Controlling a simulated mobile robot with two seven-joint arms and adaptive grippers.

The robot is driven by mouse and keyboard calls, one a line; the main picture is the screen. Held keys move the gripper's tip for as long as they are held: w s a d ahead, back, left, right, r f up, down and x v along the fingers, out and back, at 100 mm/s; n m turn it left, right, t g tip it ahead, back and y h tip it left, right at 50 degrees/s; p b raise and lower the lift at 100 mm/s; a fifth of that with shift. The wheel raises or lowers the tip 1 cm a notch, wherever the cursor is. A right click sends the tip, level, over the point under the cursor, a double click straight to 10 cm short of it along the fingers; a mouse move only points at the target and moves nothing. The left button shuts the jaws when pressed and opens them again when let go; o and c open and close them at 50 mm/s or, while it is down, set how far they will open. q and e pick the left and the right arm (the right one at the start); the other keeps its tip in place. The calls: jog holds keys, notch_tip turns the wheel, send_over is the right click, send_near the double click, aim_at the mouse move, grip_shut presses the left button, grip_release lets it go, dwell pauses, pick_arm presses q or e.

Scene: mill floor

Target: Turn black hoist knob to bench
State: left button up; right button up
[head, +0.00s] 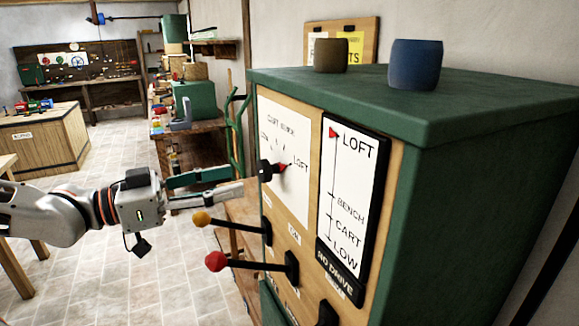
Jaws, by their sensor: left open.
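The black hoist knob (266,171) sits on the white dial plate (290,140) on the front of the green cabinet (480,180). Its red pointer is at the LOFT mark, on the right of the dial. My left gripper (238,179) comes in from the left, its two fingers apart and pointing at the knob. The fingertips are close to the knob; whether they touch it I cannot tell. The black-framed height scale (350,190) shows a red marker at LOFT, above BENCH, CART and LOW. My right gripper is not in view.
Below my left gripper, a yellow-knobbed lever (201,219) and a red-knobbed lever (214,261) stick out from the panel. A brown cup (330,55) and a blue cup (415,63) stand on the cabinet. Tiled floor (110,160) lies open behind my arm.

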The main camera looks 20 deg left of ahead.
aim_at(260, 173)
pick_arm(q)
jog(key=shift+x, duration=1.65)
jog(key=shift+w+f+b, duration=0.1)
jog(key=shift+w+b, duration=0.1)
jog(key=shift+b, duration=0.15)
jog(key=shift+b+x, duration=0.6)
jog(key=shift+x, duration=0.2)
jog(key=shift+w+d+b, duration=0.3)
jog(key=shift+w+b, duration=0.05)
jog(key=shift+b, duration=0.05)
jog(key=shift+b+x, duration=0.55)
jog(key=shift+x, duration=0.55)
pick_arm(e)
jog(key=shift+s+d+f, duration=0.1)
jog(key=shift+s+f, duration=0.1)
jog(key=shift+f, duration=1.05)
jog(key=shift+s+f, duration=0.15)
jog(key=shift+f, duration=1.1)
pick_arm(q)
jog(key=shift+s+d+r, duration=0.1)
jog(key=shift+r, duration=0.1)
